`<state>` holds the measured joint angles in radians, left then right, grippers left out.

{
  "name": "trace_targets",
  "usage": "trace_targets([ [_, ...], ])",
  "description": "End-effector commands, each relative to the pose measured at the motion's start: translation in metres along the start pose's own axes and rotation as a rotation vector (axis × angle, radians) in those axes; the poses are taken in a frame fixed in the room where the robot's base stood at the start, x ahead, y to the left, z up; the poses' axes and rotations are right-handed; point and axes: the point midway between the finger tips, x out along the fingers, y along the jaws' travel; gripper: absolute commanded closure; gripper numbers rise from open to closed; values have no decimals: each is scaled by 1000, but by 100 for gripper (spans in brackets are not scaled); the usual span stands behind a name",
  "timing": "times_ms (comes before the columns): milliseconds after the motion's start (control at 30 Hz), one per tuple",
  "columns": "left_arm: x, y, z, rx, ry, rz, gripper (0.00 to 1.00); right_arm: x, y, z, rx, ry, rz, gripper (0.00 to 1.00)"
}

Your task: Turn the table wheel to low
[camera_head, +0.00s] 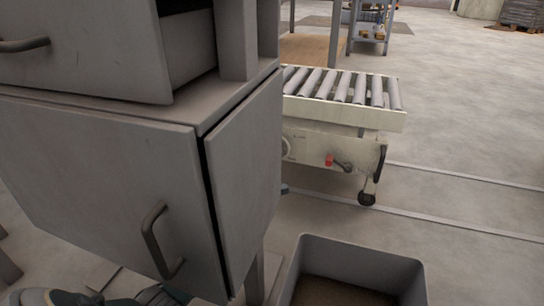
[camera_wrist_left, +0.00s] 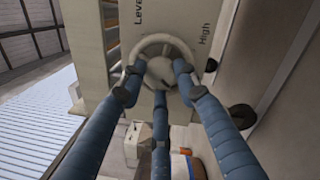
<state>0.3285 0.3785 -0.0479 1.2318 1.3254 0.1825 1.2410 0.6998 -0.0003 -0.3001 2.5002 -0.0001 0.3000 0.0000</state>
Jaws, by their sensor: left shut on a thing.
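The pale round table wheel (camera_wrist_left: 160,38) is at the top middle of the left wrist view, on a cream panel (camera_wrist_left: 170,15) lettered "Level" and "High". My left gripper (camera_wrist_left: 158,72) has blue fingers with dark tips. It is shut on the wheel, with fingertips at the rim on both sides and a third finger below. In the head view, part of a pale ring (camera_head: 286,147) shows on the roller table (camera_head: 320,145), mostly hidden by the grey cabinet. Any "Low" lettering cannot be seen.
The grey cabinet (camera_head: 100,180) with handles fills the left of the head view. A grey bin (camera_head: 400,272) stands at the bottom right of it. A red knob (camera_head: 329,160) sticks out of the table's front. The floor to the right is clear.

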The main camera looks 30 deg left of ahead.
Motion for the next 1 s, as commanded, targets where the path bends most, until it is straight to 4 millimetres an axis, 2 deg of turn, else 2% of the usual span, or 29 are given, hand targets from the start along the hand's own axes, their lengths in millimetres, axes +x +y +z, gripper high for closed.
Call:
trace_targets([
  [33,-1,-5,4,-30,-3,-7,95,0,0,0,0,0,0,100],
  [300,-1,-5,4,-139,5,0,95,0,0,0,0,0,0,100],
  [867,0,-4,5,-170,6,2,95,0,0,0,0,0,0,100],
  [900,0,-4,5,-170,6,2,67,0,0,0,0,0,0,100],
  [1000,0,-4,5,-170,6,3,50,0,0,0,0,0,0,100],
])
